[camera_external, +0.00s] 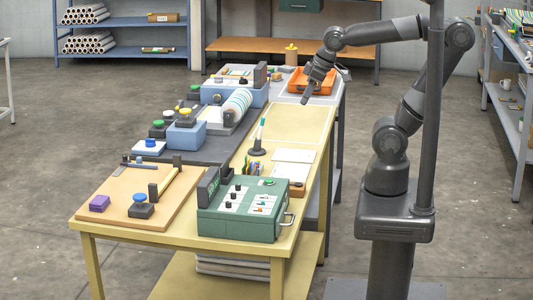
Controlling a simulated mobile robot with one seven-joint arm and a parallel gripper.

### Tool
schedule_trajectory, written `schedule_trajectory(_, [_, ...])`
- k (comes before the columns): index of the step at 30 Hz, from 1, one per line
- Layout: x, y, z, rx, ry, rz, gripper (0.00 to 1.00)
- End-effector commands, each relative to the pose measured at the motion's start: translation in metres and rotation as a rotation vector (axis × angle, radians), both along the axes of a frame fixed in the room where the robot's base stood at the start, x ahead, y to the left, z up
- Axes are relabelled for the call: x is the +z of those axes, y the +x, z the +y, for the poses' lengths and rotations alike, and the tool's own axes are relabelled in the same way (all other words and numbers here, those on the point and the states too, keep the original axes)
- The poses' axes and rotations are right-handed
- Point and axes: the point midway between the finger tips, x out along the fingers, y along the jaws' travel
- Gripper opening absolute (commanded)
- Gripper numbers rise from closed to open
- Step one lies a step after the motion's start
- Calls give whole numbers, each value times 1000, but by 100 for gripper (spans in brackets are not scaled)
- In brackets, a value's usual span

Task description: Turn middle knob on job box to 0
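A green box (252,208) stands at the near right of the table and looks like the job box. Its top carries white label panels, several small black knobs or switches, a small green button and an upright dark display at its left. The knobs are too small to tell which is the middle one or where it points. My gripper (306,98) points down at the far end of the table, beside the orange tray and well away from the green box. Its fingers are too small to tell whether they are open.
An orange tray (310,80) lies at the far end. A pen in a stand (259,140) and white sheets (292,166) lie between gripper and green box. A wooden board (132,184) is at front left.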

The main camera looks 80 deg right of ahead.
Motion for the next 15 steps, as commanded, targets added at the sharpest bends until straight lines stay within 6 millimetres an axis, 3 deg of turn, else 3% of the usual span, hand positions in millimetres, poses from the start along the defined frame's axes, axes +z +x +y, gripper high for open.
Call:
schedule_trajectory(7, [5, 60, 58, 97, -46, 110, 37])
schedule_trajectory(15, [-10, 114, 137, 200, -76, 217, 37])
